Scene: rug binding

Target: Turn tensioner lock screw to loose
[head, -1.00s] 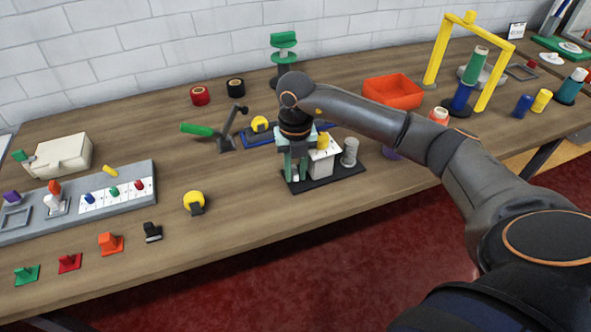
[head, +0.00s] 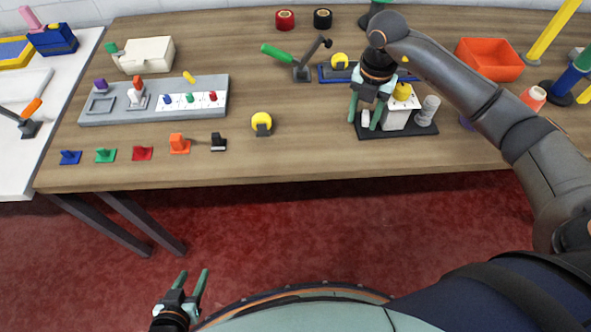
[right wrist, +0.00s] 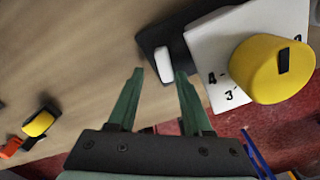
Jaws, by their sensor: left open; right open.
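The tensioner unit is a white block (head: 396,117) with a yellow knob (head: 402,91) on top, standing on a black base (head: 395,132). In the right wrist view the yellow knob (right wrist: 272,70) has a dark slot, and the white face (right wrist: 212,57) beside it carries printed numbers. A small white upright piece (right wrist: 164,64) stands on the black base beside the block; I cannot tell if it is the lock screw. My right gripper (head: 364,121) is open, its fingers pointing down on either side of this white piece. My left gripper (head: 195,272) is open and empty, away from the table.
A grey post (head: 428,110) stands on the base right of the block. A yellow-topped item (head: 261,123) and a green-handled lever (head: 290,60) lie left of it. An orange bin (head: 490,59) is behind right. The table front between is clear.

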